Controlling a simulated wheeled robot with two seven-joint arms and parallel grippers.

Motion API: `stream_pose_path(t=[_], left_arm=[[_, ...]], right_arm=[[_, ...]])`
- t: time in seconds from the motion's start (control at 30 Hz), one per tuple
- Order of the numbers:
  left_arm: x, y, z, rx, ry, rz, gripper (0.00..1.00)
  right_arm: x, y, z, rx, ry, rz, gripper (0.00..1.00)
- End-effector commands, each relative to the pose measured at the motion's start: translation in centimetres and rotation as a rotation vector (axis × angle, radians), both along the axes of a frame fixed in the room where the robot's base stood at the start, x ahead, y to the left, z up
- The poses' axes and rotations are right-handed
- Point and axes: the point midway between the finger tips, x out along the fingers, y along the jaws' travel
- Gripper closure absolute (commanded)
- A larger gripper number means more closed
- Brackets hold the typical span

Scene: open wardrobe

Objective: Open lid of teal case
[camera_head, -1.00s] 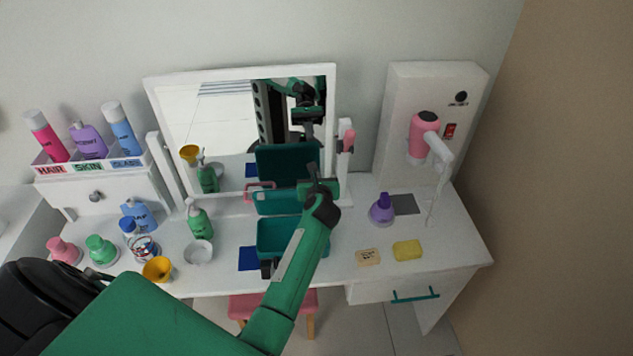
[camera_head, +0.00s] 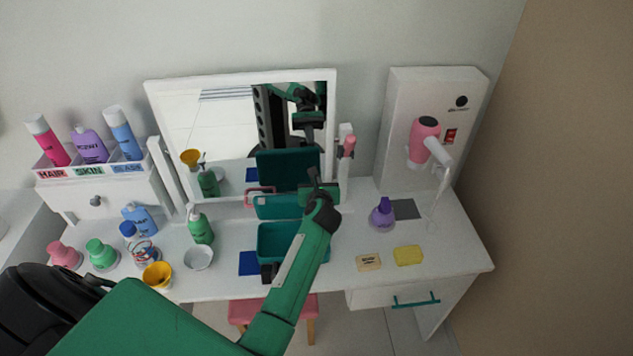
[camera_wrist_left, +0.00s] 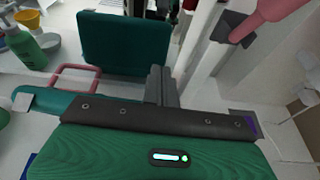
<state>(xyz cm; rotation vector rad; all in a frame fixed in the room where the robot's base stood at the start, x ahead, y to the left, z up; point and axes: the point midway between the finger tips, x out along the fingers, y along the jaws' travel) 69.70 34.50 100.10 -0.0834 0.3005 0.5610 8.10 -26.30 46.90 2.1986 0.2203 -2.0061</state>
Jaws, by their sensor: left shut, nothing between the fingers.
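The teal case (camera_head: 265,240) stands open on the white table in front of the mirror, in the head view. Its lid (camera_head: 270,207) is raised at the back, with a pink handle (camera_head: 260,189) at its upper left. A dark teal panel in the mirror is the reflection of the case. My left gripper (camera_head: 314,175) is shut and empty at the lid's right end. In the left wrist view the shut fingers (camera_wrist_left: 160,85) stand right of the handle (camera_wrist_left: 78,74). Contact with the lid cannot be told. My forearm hides the case's right side. My right gripper is not in view.
A pink-capped bottle (camera_head: 346,160) stands close right of my gripper. Soap and a sponge (camera_head: 408,256) lie right; the table between is clear.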

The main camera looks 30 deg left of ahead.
Motion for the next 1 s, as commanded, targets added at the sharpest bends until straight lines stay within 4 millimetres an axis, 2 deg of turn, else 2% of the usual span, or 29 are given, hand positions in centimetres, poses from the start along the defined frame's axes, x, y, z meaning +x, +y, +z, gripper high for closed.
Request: stream_pose_path(t=[0.43,0.8,1.0], left_arm=[[-0.4,-0.3,0.1,-0.001,-0.001,-0.001,1.0],[-4.4,-2.8,1.4,-0.001,-0.001,-0.001,1.0],[-5.8,-3.7,2.0,0.003,0.002,0.0,1.0]], right_arm=[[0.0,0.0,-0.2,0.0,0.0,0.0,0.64],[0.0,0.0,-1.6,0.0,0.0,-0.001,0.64],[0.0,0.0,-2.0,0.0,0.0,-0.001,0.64]])
